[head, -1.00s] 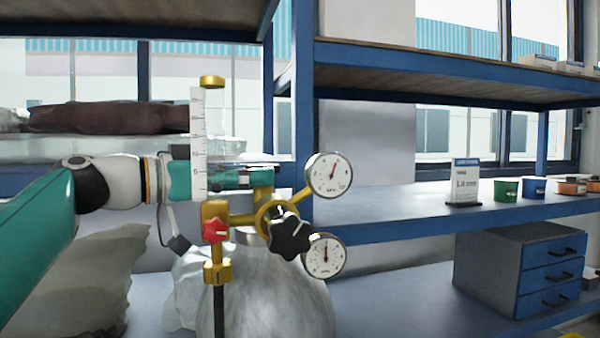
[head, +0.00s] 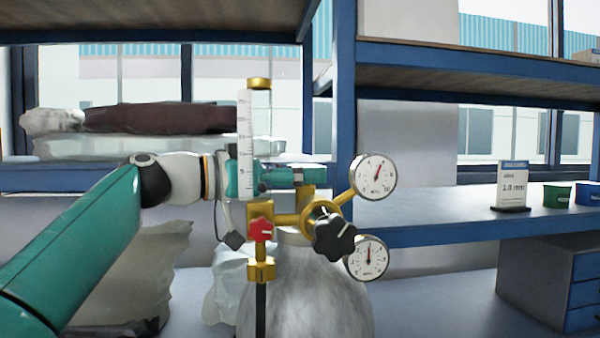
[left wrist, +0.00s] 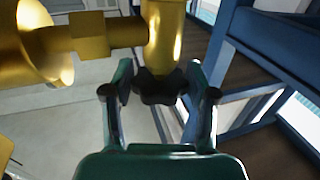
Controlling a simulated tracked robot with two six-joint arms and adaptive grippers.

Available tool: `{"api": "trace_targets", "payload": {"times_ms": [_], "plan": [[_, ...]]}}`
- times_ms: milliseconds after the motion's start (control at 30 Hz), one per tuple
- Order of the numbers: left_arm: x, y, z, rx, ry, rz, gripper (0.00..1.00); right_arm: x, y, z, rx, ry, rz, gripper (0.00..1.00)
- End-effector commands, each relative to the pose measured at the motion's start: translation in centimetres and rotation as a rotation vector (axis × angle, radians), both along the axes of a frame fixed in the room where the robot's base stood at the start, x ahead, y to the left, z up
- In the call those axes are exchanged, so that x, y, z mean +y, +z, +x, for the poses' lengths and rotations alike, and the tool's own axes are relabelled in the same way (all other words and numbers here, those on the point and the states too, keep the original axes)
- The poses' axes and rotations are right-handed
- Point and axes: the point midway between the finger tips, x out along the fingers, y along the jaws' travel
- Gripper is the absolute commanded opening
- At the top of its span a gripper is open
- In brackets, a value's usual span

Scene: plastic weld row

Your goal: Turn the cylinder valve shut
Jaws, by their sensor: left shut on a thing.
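The grey gas cylinder (head: 318,300) stands upright with brass fittings on top. My left gripper (head: 308,177) reaches in from the left, behind the clear flow tube (head: 245,140). In the left wrist view its fingers (left wrist: 158,82) are closed on the sides of a dark lobed valve knob (left wrist: 160,88) at the end of a brass stem (left wrist: 163,35). The head view hides that knob behind the fingers. A black star knob (head: 335,235) and a red knob (head: 260,229) sit in front, apart from the gripper. My right gripper is not in view.
An upper gauge (head: 373,177) and a lower gauge (head: 367,257) stick out right of the fittings. Wrapped bags (head: 135,270) stand at left.

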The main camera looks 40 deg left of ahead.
Motion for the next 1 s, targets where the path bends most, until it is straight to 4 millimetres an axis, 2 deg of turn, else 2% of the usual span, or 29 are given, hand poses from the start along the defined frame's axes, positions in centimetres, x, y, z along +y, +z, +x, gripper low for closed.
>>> {"api": "trace_targets", "payload": {"times_ms": [267,467,1000], "plan": [[-0.3,0.2,0.0,-0.001,-0.063,-0.003,0.22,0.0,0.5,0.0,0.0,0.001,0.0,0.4],[-0.3,0.3,0.2,-0.001,-0.184,-0.004,0.22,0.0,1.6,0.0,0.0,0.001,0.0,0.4],[-0.5,0.8,0.2,-0.001,-0.623,-0.005,0.22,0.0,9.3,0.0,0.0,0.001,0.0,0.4]]}}
